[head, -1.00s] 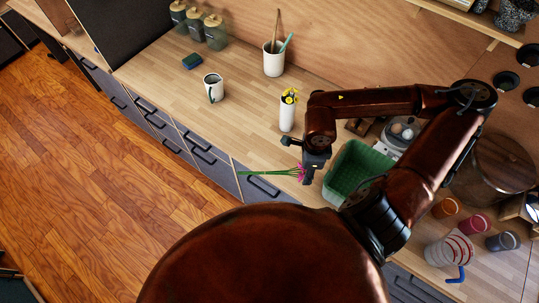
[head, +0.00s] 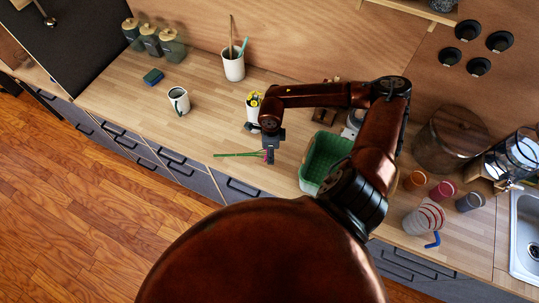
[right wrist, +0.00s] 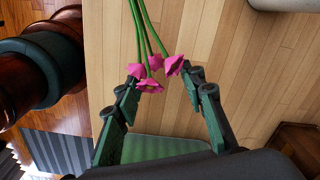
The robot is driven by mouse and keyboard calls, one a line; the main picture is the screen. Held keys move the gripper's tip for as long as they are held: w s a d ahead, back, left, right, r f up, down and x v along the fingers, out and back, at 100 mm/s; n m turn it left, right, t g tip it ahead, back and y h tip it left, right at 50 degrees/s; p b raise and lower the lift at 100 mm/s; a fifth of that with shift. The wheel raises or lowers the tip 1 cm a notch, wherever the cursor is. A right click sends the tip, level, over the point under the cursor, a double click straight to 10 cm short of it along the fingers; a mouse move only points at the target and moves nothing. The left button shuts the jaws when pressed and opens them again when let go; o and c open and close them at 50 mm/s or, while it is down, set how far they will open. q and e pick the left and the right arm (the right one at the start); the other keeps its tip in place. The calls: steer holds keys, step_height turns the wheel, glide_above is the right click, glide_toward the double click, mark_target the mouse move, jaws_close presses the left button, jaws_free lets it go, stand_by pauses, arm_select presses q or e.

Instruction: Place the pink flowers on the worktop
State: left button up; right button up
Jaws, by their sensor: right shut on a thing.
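The pink flowers have green stems (head: 238,154) that point left in the head view, with the heads at my right gripper (head: 269,155). In the right wrist view the pink heads (right wrist: 152,72) lie between the two fingers of my right gripper (right wrist: 160,88), which is shut on the flowers. The exact contact is hard to see. The flowers are over the wooden worktop (head: 130,88), near its front edge. I cannot tell whether they touch it. My left gripper is not in view.
A green basket (head: 312,165) stands just right of the gripper. A white vase with yellow flowers (head: 252,112) is behind it. Worktop left of the flowers is clear.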

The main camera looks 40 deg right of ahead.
steer(key=shift+w+d+f, duration=0.1)
steer(key=shift+w+f, duration=0.3)
steer(key=shift+f, duration=0.15)
step_height(320, 180, down, 2)
steer(key=shift+f+p, duration=0.1)
steer(key=shift+p, duration=0.6)
steer(key=shift+f, duration=0.25)
steer(key=shift+s+f, duration=0.1)
steer(key=shift+f, duration=0.15)
steer(key=o, duration=1.2)
steer(key=shift+c, duration=0.2)
